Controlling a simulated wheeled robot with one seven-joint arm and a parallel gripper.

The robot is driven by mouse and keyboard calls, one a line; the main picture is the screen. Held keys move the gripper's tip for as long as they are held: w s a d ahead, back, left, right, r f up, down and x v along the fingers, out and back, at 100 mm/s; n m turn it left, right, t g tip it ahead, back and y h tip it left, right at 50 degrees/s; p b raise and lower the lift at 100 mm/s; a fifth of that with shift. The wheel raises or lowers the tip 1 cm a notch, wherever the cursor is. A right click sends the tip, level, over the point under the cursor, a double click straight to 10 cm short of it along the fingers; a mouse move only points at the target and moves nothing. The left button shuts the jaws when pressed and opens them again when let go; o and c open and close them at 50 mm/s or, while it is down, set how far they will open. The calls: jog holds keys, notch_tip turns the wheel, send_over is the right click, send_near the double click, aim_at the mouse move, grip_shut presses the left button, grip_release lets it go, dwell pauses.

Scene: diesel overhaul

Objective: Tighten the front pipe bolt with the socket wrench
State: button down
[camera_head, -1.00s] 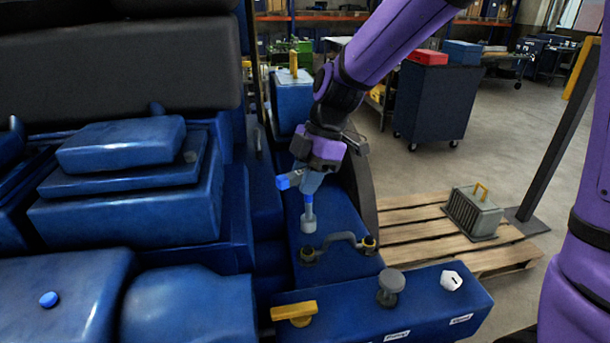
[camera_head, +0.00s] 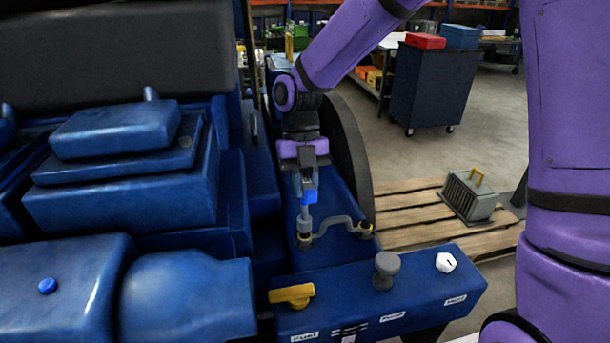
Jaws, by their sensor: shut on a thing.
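My gripper (camera_head: 305,165) is shut on the socket wrench (camera_head: 304,212), which has a grey shaft and a blue handle part. The wrench hangs about upright, socket end down. Its lower end is at the left brass-coloured fitting (camera_head: 304,239) of a curved grey pipe (camera_head: 337,223). The bolt there is hidden by the socket, and I cannot tell if it is fully seated. The pipe's other brass-coloured fitting (camera_head: 366,228) is uncovered on the right. The pipe lies on the blue engine block surface (camera_head: 339,252).
In front is a blue panel box (camera_head: 345,311) with a yellow handle (camera_head: 292,295), a grey knob (camera_head: 386,269) and a white knob (camera_head: 445,262). A dark curved guard (camera_head: 348,145) stands right of the wrench. A pallet (camera_head: 407,200) bears a grey crate-like unit (camera_head: 470,197).

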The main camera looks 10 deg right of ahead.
jog(key=shift+f, duration=0.15)
jog(key=shift+f, duration=0.9)
jog(key=m+y, duration=0.1)
jog(key=m, duration=0.1)
jog(key=shift+m, duration=0.4)
jog(key=m, duration=0.2)
jog(key=m+t+y, duration=0.1)
jog(key=m, duration=0.1)
jog(key=shift+w+y, duration=0.1)
jog(key=shift+y, duration=0.2)
jog(key=shift+n, duration=0.3)
jog(key=c, duration=1.6)
grip_release()
grip_shut()
jog(key=shift+r, duration=0.1)
